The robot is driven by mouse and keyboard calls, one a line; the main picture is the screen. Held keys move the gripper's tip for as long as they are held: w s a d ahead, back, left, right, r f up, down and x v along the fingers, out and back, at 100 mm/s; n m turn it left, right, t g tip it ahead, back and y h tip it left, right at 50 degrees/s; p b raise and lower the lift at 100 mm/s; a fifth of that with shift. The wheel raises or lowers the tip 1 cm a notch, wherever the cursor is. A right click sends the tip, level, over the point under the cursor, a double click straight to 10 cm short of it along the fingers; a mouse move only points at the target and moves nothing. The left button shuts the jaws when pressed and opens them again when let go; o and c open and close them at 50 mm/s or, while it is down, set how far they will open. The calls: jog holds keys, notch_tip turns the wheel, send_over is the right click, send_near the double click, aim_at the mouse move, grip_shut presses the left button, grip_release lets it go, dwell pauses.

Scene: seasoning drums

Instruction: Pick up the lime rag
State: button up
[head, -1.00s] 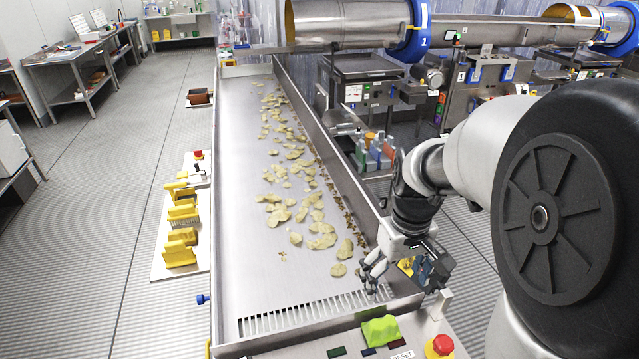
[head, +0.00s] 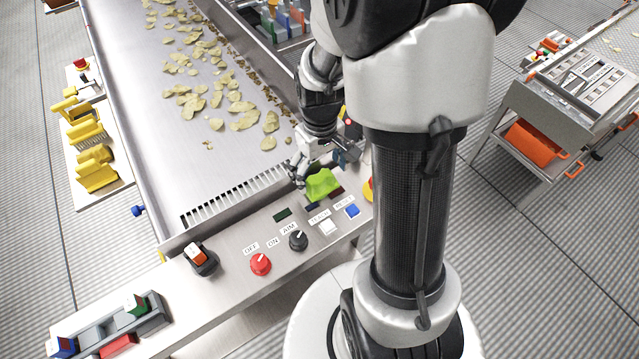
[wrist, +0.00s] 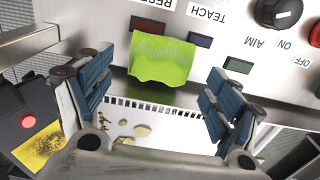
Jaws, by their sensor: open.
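The lime rag (head: 322,185) lies crumpled on the steel control panel at the near end of the conveyor, beside small dark display windows. In the wrist view the lime rag (wrist: 160,58) shows whole, beyond and between my spread fingers. My gripper (head: 298,180) is at the rag's left side in the head view, partly hidden by my own arm. In the wrist view my gripper (wrist: 160,90) is open, with blue-padded fingers apart and nothing between them. I cannot tell the height of the fingers above the panel.
Chips lie on the conveyor (head: 150,130). A slotted grate (head: 235,195) borders the panel. A cart (head: 565,110) stands at right.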

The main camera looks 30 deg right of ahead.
aim_at(320, 176)
notch_tip(320, 176, down, 3)
jog(key=shift+f+b, duration=0.1)
jog(key=shift+b, duration=0.2)
jog(key=shift+c, duration=0.3)
jog(key=c, duration=1.1)
